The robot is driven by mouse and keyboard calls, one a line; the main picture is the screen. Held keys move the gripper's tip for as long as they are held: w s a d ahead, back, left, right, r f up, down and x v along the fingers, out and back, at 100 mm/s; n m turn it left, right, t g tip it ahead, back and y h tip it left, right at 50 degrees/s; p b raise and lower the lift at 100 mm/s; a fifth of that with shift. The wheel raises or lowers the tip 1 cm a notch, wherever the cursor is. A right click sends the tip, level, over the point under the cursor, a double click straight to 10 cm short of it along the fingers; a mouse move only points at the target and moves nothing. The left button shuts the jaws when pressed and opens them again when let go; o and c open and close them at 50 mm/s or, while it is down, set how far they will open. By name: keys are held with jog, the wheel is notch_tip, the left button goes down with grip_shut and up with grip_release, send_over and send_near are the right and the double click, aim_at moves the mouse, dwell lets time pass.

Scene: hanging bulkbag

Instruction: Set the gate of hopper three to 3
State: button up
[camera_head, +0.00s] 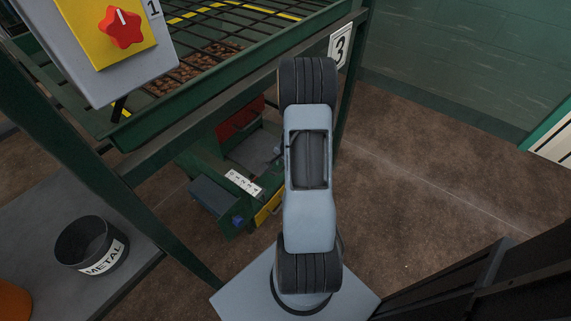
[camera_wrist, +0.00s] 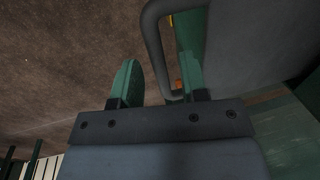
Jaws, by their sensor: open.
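A white plate marked 3 (camera_head: 341,45) hangs on the green frame's right post in the head view. Below the frame is a green chute unit (camera_head: 232,218) with a small white scale strip (camera_head: 243,183); its digits are too small to read surely, and my arm hides its right side. In the wrist view my gripper (camera_wrist: 158,80) is open, its green-padded fingers apart. A bent dark grey bar handle (camera_wrist: 154,40) reaches down between them, beside a grey panel (camera_wrist: 262,40). Contact with the fingers cannot be told. My gripper is hidden in the head view.
A yellow panel with a red star knob (camera_head: 120,27) stands at upper left beside a plate marked 1. A dark METAL bin (camera_head: 92,247) stands on a grey table (camera_head: 45,205) at left. Brown floor (camera_head: 430,190) is free at right.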

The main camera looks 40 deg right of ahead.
notch_tip(320, 180, up, 14)
jog(key=s+p, duration=0.2)
jog(key=p, duration=0.2)
jog(key=shift+s+d+f, duration=0.2)
jog(key=shift+s+d, duration=0.05)
jog(key=shift+s, duration=0.1)
jog(key=shift+a, duration=0.1)
dwell(0.4)
